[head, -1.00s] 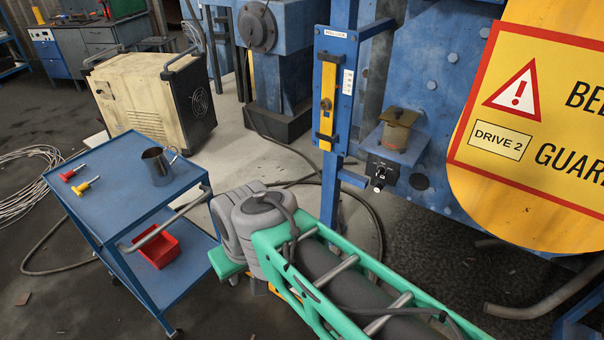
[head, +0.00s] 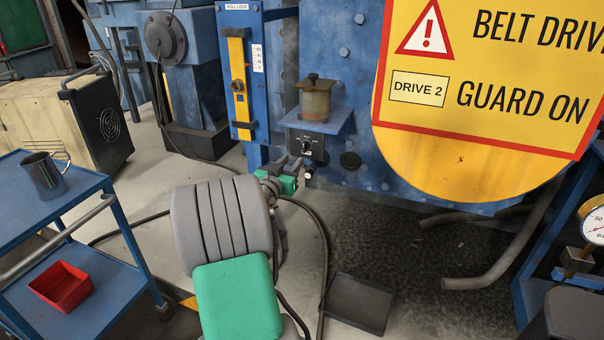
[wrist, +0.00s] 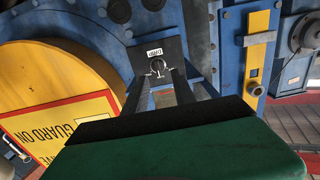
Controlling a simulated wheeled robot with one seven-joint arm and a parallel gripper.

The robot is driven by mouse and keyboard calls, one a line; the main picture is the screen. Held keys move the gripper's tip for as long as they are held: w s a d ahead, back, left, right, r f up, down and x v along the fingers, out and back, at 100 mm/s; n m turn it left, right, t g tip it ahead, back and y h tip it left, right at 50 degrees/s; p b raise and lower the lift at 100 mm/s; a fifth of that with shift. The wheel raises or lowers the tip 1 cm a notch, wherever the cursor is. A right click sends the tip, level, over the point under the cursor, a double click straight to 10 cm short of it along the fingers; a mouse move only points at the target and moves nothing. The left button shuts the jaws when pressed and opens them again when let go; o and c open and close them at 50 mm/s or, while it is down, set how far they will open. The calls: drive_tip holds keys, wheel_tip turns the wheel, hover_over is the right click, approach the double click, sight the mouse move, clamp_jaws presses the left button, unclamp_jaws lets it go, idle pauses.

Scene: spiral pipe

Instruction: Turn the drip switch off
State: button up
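The drip switch is a small dark knob (head: 306,147) on a black box (head: 318,152) under an amber oiler cup (head: 315,100) on a blue bracket. In the wrist view the knob (wrist: 157,67) shows below a small white label on the black panel. My gripper (head: 290,167) is just below and left of the box in the head view. In the wrist view its two fingers (wrist: 160,85) are apart and empty, with the knob seen between and beyond their tips. I cannot tell the exact gap to the knob. The knob's setting is too small to read.
A yellow belt guard (head: 440,165) stands right of the box. A blue post with a yellow bar (head: 239,88) stands left. A blue cart (head: 105,262) holds a metal jug (head: 42,176) and a red bin (head: 62,287). A hose runs across the floor below.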

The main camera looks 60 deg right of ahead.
sight(303, 148)
drive_tip(key=d, duration=0.8)
drive_tip(key=shift+w+d+r+p, duration=0.1)
drive_tip(key=shift+r+p, duration=0.15)
drive_tip(key=shift+p, duration=0.05)
drive_tip(key=shift+c, duration=0.3)
clamp_jaws()
